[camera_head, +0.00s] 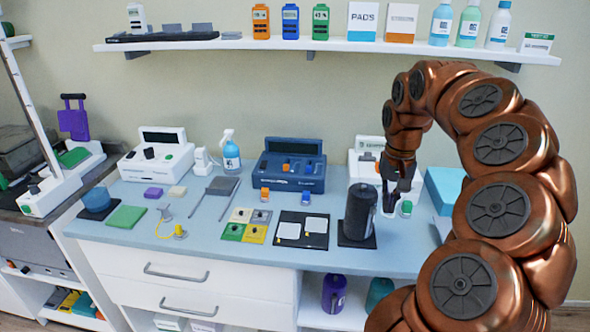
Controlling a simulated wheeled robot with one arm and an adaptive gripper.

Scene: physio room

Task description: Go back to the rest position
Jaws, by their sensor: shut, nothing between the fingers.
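My copper arm rises from the lower right and curves over so that my gripper (391,200) points down above the right part of the blue-grey counter (200,235). Its dark fingers are shut and I see nothing held between them. A black cylinder (357,212) stands upright on a dark square pad just left of the fingers. A small green-topped item (406,208) is just right of the fingers.
A white device (368,160) stands behind my gripper, and a blue device (289,168) is left of it. Flat pads and a dark board (302,231) lie left of the cylinder. A shelf (300,45) with bottles and boxes runs above. A blue box (444,187) is partly behind my arm.

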